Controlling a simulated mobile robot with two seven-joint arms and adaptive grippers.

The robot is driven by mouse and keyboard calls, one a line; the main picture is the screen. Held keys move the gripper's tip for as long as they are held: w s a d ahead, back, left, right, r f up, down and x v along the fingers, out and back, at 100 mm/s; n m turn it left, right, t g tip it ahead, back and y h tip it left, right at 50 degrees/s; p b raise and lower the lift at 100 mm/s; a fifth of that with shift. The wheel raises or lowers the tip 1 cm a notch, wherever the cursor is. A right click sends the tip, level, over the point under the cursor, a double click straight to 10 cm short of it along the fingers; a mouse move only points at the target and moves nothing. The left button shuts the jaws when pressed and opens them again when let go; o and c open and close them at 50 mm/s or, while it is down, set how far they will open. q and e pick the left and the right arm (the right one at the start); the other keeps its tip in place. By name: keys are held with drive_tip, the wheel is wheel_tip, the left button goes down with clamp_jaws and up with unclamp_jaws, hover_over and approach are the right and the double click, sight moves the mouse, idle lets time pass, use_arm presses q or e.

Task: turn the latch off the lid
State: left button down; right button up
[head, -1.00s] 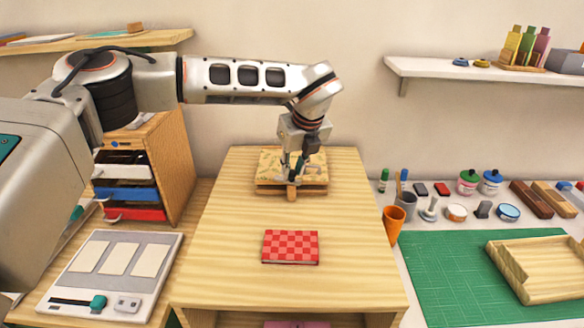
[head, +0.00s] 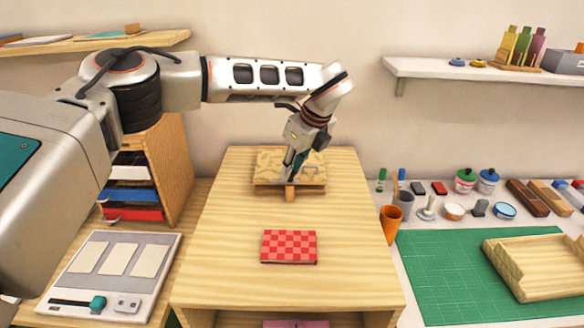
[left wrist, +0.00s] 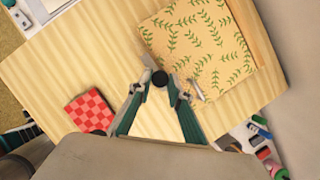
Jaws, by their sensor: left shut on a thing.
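A shallow wooden box with a leaf-patterned lid (head: 268,163) sits at the back of the wooden table. The lid also shows in the left wrist view (left wrist: 205,45). A small wooden latch (head: 290,194) hangs upright at the middle of the box's front edge. My left gripper (head: 291,174) is over that front edge, tilted, and shut on the latch. In the left wrist view its fingers (left wrist: 166,84) stand on both sides of a dark round knob (left wrist: 159,78) beside the lid's edge. The fingers hide part of the latch. My right gripper is not in view.
A red checkered box (head: 289,246) lies on the table in front, with clear wood around it. A drawer cabinet (head: 168,165) stands at the left. Cups, jars and stamps stand at the right, behind a green mat (head: 440,285).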

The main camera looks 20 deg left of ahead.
use_arm(q)
drive_tip(key=c, duration=1.8)
unclamp_jaws()
drive_tip(key=shift+c, duration=0.2)
drive_tip(key=v, duration=1.2)
drive_tip(key=shift+f, duration=0.1)
